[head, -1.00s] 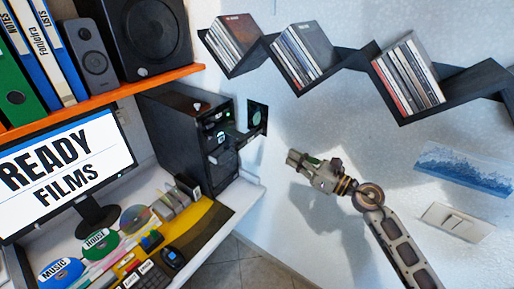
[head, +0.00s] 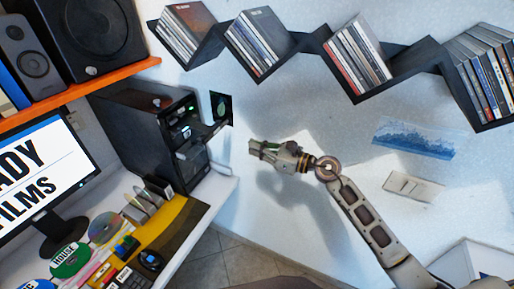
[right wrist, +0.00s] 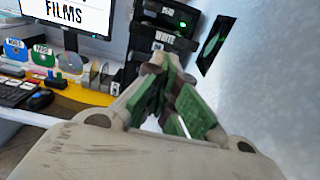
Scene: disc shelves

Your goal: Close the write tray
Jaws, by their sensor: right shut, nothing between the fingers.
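The black computer tower (head: 140,128) stands on the desk at the left in the head view. A dark tray (head: 211,132) sticks out of its front to the right. In the right wrist view, a drive front marked WRITE (right wrist: 163,42) sits below one marked READ (right wrist: 166,15). My right gripper (head: 254,146) is shut and empty, apart from the tower, to the right of the tray and slightly lower in the picture. Its green-padded fingers (right wrist: 165,85) point toward the WRITE front and hide what is below it. My left gripper is not in view.
A dark panel with a green disc (head: 221,108) is on the wall beside the tower. The desk holds a monitor (head: 40,175), discs (head: 105,227) and a dark mouse (head: 151,260). Zigzag shelves (head: 400,90) run above my right arm. The wall space around the gripper is free.

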